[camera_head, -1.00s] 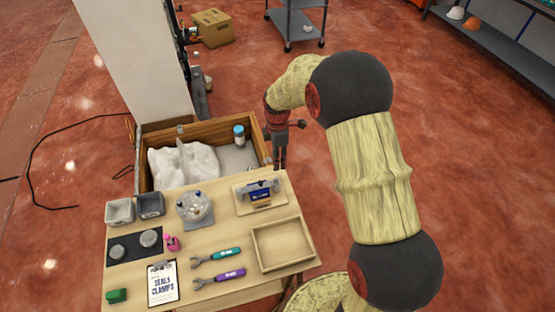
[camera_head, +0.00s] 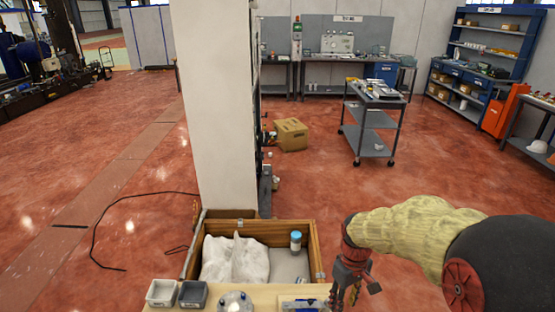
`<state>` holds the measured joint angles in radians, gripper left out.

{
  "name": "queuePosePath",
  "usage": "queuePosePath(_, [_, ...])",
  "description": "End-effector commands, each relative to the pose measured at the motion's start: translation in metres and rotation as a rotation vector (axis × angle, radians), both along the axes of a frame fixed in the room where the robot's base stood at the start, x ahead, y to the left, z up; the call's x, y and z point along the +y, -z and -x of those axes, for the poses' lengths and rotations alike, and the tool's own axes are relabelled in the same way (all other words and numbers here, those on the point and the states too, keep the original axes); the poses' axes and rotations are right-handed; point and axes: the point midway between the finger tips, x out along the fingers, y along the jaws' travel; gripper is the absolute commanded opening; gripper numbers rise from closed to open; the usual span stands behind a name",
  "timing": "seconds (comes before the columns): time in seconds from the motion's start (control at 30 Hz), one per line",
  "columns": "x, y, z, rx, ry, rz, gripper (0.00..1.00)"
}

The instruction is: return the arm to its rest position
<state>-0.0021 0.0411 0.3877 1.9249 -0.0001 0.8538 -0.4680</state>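My arm comes in from the right edge of the head view, with a pale yellow link and a dark round joint. My gripper (camera_head: 345,292) hangs fingers-down at the bottom of the view, just right of the wooden crate (camera_head: 317,252). Its two dark fingers look apart, and I see nothing between them. The lowest part of the gripper is close to the picture's bottom edge.
The crate holds white sacks (camera_head: 235,260) and a blue-capped bottle (camera_head: 296,241). Grey bins (camera_head: 161,292) stand on the table (camera_head: 262,297) at the bottom edge. A white column (camera_head: 213,110) rises behind. A cart (camera_head: 372,120) and cardboard box (camera_head: 291,134) stand farther back on open red floor.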

Motion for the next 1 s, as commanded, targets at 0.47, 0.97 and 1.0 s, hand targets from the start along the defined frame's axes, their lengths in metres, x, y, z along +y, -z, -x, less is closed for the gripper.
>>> queuePosePath(0.47, [-0.001, -0.116, 0.128, -0.251, 0.46, -0.029, 0.35])
queuePosePath(0.97, [-0.001, -0.181, 0.179, -0.544, 0.466, -0.1, 0.35])
queuePosePath(1.0, [-0.001, -0.182, 0.179, -0.547, 0.467, -0.101, 0.35])
